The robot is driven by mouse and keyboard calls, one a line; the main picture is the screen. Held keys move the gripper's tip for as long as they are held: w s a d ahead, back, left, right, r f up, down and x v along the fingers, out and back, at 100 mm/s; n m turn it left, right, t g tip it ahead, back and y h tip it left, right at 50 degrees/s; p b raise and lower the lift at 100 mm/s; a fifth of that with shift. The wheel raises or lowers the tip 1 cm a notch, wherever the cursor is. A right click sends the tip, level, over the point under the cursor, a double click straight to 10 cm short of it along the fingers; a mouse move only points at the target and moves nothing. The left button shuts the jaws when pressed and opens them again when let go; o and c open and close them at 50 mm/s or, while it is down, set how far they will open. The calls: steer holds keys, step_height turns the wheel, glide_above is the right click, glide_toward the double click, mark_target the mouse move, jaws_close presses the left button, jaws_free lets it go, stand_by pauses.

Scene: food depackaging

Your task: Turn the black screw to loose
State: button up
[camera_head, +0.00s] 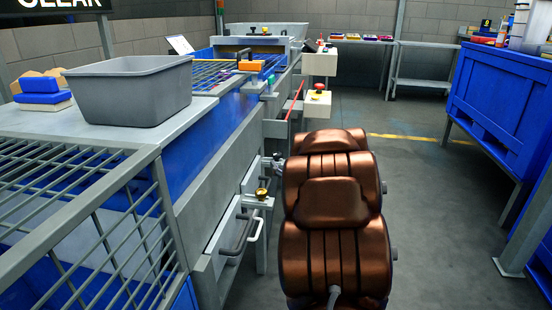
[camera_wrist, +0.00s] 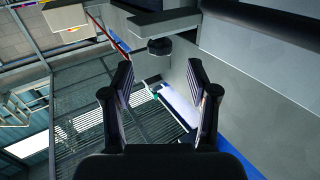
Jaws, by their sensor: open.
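In the wrist view, a short, round black knob, which looks like the black screw (camera_wrist: 159,46), sits below a dark bar on the grey machine. My gripper (camera_wrist: 159,66) is open and empty. Its two fingers stand wide apart, and the screw shows beyond the fingertips, roughly centred between them and apart from them. In the head view, my copper-coloured arm hides most of the gripper beside the machine's side. I cannot make out the black screw for sure there.
A brass-topped knob (camera_head: 262,194) and a dark handle (camera_head: 240,233) stick out from the machine's side. A grey bin (camera_head: 130,92) stands on the machine top. A control box with a red button (camera_head: 318,88) stands ahead.

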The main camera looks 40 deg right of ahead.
mark_target(279, 156)
steer(key=b+x, duration=0.1)
steer(key=x, duration=0.4)
steer(key=shift+w+f+b, duration=0.15)
steer(key=shift+b, duration=0.2)
steer(key=shift+w+d, duration=0.2)
steer(key=shift+w, duration=0.15)
jaws_close()
steer(key=shift+r+p, duration=0.25)
steer(key=shift+p, duration=0.05)
